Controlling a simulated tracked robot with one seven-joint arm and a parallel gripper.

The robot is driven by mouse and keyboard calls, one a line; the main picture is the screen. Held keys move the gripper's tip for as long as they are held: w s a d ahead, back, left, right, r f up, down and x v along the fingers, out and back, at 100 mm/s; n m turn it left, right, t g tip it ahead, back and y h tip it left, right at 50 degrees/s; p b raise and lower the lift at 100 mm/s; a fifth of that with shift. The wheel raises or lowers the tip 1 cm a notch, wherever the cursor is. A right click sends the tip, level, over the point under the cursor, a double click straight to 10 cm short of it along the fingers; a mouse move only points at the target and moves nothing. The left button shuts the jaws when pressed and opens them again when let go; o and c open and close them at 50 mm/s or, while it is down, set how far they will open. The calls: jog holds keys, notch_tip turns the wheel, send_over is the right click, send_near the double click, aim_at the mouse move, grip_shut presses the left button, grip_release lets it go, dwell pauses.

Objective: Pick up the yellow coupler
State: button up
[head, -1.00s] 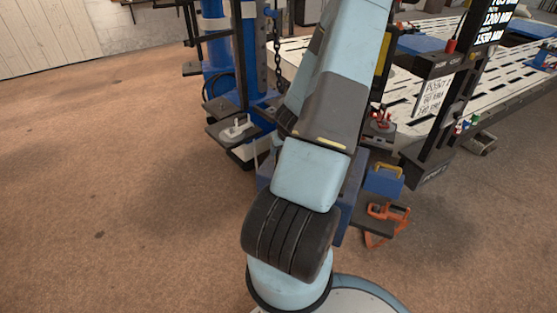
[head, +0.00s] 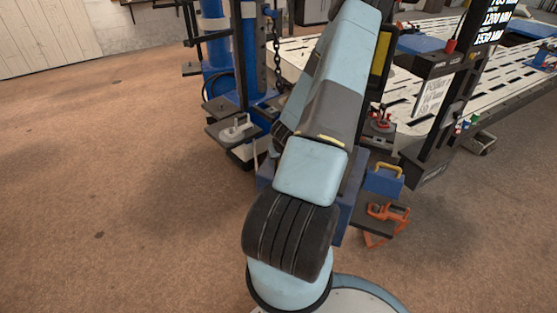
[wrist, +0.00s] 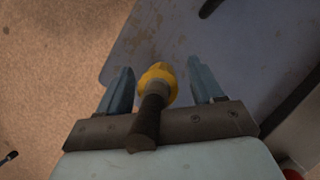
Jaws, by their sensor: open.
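The yellow coupler (wrist: 158,80) shows in the wrist view, with a dark cylindrical part (wrist: 146,122) running from it toward the gripper's palm. My gripper (wrist: 159,66) is open. Its two light-blue fingers stand left and right of the coupler, with a visible gap on each side. Whether the coupler is at finger depth or below I cannot tell. In the head view my arm stretches up and away, and neither my gripper nor the coupler can be made out there.
A worn grey-blue surface (wrist: 240,35) lies beneath the gripper, with brown floor (wrist: 50,60) to its left. In the head view a blue post (head: 250,60) with a hanging chain (head: 277,45) stands left of my arm. A blue box (head: 384,180) and orange tool (head: 385,213) are to the right.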

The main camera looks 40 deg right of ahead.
jog(key=c, duration=1.2)
